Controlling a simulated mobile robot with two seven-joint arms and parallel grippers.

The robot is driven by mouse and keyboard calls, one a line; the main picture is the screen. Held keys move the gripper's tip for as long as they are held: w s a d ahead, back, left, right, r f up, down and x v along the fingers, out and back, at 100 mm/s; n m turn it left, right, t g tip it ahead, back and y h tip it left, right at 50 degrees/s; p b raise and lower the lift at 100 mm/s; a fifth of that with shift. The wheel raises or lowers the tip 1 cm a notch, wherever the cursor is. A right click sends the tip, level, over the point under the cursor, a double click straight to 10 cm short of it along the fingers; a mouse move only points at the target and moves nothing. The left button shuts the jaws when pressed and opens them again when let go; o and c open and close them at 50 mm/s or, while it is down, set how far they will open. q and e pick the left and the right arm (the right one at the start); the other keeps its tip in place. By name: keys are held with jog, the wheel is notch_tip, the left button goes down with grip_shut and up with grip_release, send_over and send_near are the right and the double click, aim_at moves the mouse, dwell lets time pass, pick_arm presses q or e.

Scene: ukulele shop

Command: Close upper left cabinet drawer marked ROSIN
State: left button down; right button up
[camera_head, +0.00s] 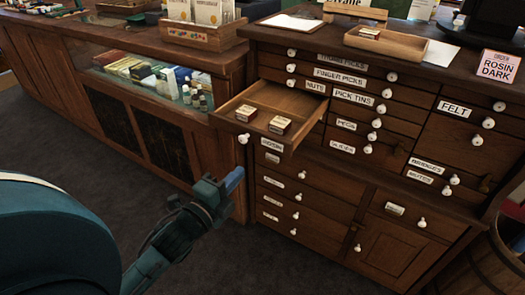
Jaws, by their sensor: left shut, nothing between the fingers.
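A drawer (238,108) stands pulled out from the upper left part of the wooden cabinet (340,180). Two small boxes (246,113) (280,124) lie in it. Its front carries a white knob (243,138) and a small label (264,143), too small to read surely. My left gripper (235,178) is shut and empty, below and slightly left of the drawer's knob and apart from it in the picture. My right gripper is not in view.
Other labelled drawers, such as FELT (454,108) and PICK TINS (353,97), look shut. A glass-fronted counter (115,105) stands at the left. Trays and papers lie on the cabinet top. A barrel (490,270) stands at the lower right. Dark floor (60,125) is clear in front.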

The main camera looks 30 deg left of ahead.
aim_at(268, 143)
pick_arm(q)
jog(key=w, duration=0.7)
jog(key=w+d, duration=0.1)
jog(key=w, duration=0.3)
jog(key=shift+w, duration=0.15)
